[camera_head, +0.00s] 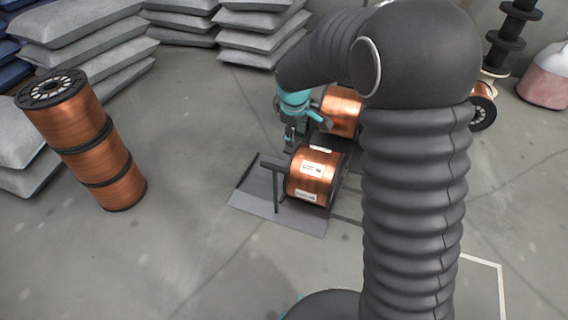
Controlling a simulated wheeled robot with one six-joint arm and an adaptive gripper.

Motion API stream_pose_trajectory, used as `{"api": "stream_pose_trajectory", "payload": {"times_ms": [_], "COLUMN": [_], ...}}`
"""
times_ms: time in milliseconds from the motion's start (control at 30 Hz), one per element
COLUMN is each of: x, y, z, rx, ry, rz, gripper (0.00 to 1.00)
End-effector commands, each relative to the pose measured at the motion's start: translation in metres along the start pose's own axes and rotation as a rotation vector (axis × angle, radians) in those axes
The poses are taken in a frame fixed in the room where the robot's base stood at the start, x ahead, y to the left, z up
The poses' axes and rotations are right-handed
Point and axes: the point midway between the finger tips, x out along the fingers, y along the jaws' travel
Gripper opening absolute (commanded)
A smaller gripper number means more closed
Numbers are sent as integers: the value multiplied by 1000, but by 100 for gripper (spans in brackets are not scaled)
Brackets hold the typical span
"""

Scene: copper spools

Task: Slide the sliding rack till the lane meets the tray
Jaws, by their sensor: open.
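A copper spool with white labels, one reading LOT (313,170), lies on its side in the middle of the floor. A dark T-shaped post (276,188) stands at its left, on a flat grey plate (300,216) near the floor. A second copper spool (340,108) lies behind it, partly covered by my arm. Dark rack parts show between and under the spools; I cannot tell the sliding rack from the tray or where the lane ends. My gripper (290,147), teal and dark, is open and empty, just behind the labelled spool and left of the second one. Contact is unclear.
A leaning stack of copper spools (92,145) stands at the left. Grey sacks (85,40) are piled at the back left, and more sacks (262,30) at the back middle. A pink and white object (547,78) stands at the right. The front left floor is clear.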

Motion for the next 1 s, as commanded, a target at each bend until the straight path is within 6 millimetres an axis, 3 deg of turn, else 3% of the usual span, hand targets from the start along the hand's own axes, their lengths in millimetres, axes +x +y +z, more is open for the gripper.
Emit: {"api": "stream_pose_trajectory", "payload": {"times_ms": [33, 100, 300, 567, 1000], "x": [21, 41, 78, 102, 181], "y": [-3, -5, -12, -14, -16], "z": [-12, -25, -45, -48, -44], "rx": [-44, -97, -191, -211, -208], "ry": [-11, -20, -35, -39, -39], "rz": [-9, -15, -28, -31, -31], "gripper": [49, 49, 49, 49, 49]}}
